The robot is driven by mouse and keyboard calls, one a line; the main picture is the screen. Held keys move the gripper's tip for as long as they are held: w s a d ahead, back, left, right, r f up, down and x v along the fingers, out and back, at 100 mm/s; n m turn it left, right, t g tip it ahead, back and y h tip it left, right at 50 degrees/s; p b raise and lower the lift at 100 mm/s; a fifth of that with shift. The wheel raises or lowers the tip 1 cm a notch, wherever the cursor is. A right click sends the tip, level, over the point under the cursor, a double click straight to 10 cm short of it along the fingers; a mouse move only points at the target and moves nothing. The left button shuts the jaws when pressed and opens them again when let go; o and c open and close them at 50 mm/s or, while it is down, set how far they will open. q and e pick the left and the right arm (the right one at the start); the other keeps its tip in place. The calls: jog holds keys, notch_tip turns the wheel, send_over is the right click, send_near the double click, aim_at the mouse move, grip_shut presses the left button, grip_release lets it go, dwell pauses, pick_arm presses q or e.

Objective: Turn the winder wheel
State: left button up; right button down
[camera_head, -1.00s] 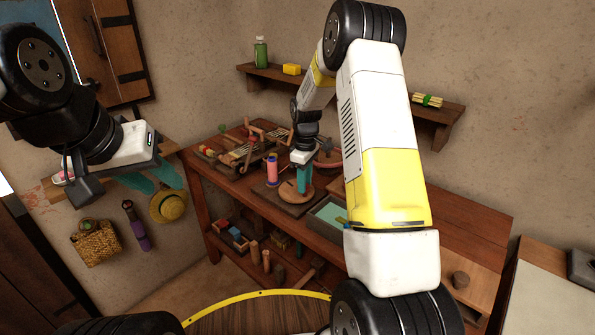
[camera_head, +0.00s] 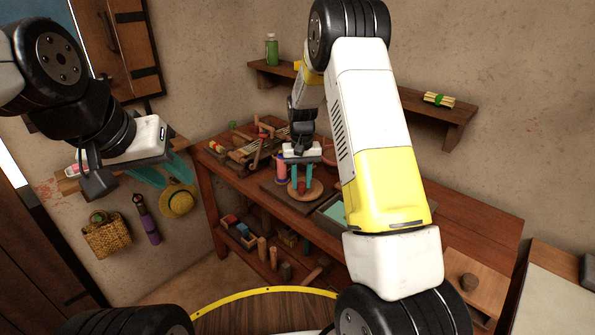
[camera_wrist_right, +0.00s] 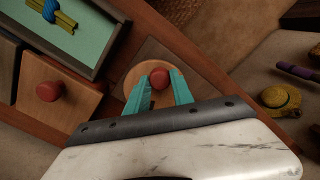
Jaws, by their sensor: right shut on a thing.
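The winder wheel is a round wooden disc (camera_head: 313,190) with a red knob (camera_head: 301,188), lying on a dark board on the workbench. The knob also shows in the right wrist view (camera_wrist_right: 160,78). My right gripper (camera_head: 301,186) points down over the disc, its teal fingers on either side of the knob and shut on it. The fingertips also show in the right wrist view (camera_wrist_right: 162,78). My left gripper (camera_head: 165,172) is raised at the left, away from the bench, with its teal fingers apart and nothing seen between them.
A pink spool (camera_head: 281,168) stands close left of the wheel. A green-lined tray (camera_head: 325,218) is at its right, partly behind my right arm. Wooden tools (camera_head: 250,153) fill the bench's left end. A wall shelf (camera_head: 420,103) is above.

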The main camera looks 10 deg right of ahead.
jog(key=m, duration=0.2)
jog(key=w+a+m, duration=0.1)
jog(key=m, duration=0.1)
jog(key=shift+w+a+m, duration=0.1)
jog(key=shift+a+m, duration=0.1)
jog(key=shift+m, duration=0.1)
jog(key=shift+w+a+m, duration=0.15)
jog(key=shift+w+m, duration=0.15)
jog(key=shift+m, duration=0.55)
jog(key=shift+w+a+m, duration=0.1)
jog(key=shift+w+m, duration=0.2)
jog(key=shift+m, duration=0.5)
jog(key=shift+w+a+m, duration=0.15)
jog(key=shift+w+m, duration=0.15)
jog(key=shift+m, duration=0.55)
jog(key=c, duration=1.1)
grip_release()
notch_tip(320, 180, up, 8)
jog(key=shift+f, duration=0.1)
